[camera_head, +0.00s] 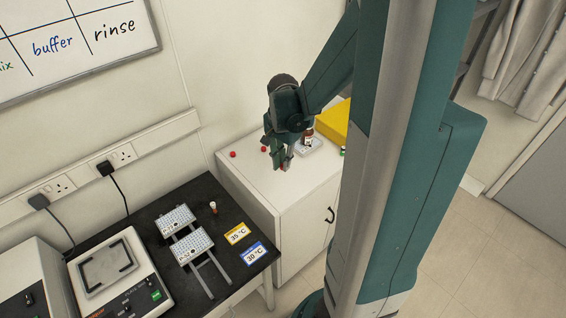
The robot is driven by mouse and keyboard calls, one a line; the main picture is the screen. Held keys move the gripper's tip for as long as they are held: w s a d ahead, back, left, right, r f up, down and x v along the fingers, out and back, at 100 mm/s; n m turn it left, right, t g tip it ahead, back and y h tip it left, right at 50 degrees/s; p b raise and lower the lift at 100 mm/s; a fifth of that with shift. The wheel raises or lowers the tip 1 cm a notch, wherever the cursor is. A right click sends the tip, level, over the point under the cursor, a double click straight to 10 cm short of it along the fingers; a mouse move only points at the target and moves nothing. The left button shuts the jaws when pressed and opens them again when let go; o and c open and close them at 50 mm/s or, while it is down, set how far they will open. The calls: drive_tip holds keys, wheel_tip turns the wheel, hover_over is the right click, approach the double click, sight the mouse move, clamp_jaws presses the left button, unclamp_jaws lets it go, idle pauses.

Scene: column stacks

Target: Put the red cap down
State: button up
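My gripper (283,166) points down over the top of the white cabinet (248,178). A small red cap (284,168) shows at its fingertips, mostly hidden by the fingers. I cannot tell whether the fingers are closed on it, or whether it touches the cabinet top. Two more small red round things, which look like caps, lie on the cabinet top to the left of my gripper, one (233,154) near the left edge and one (264,149) close to the gripper.
A brown bottle (308,138) stands by a white device (308,149) behind my gripper, near a yellow box (333,121). A small green-topped item (342,151) is partly hidden by my arm. The lower black bench (197,193) holds racks, a vial (213,208) and labels.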

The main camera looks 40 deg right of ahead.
drive_tip(key=shift+w, duration=0.1)
idle(0.4)
drive_tip(key=w+a+f+b, duration=0.2)
drive_tip(key=w+a+f, duration=0.1)
drive_tip(key=w+a, duration=0.75)
drive_tip(key=b, duration=0.1)
hover_over(207, 194)
wheel_tip(207, 194, down, 3)
drive_tip(key=shift+r+n, duration=0.15)
drive_tip(key=shift+n, duration=0.25)
drive_tip(key=shift+f+b, duration=0.4)
drive_tip(key=shift+f, duration=2.75)
drive_tip(key=shift+f+b, duration=0.3)
drive_tip(key=shift+f, duration=1.55)
drive_tip(key=shift+f, duration=0.15)
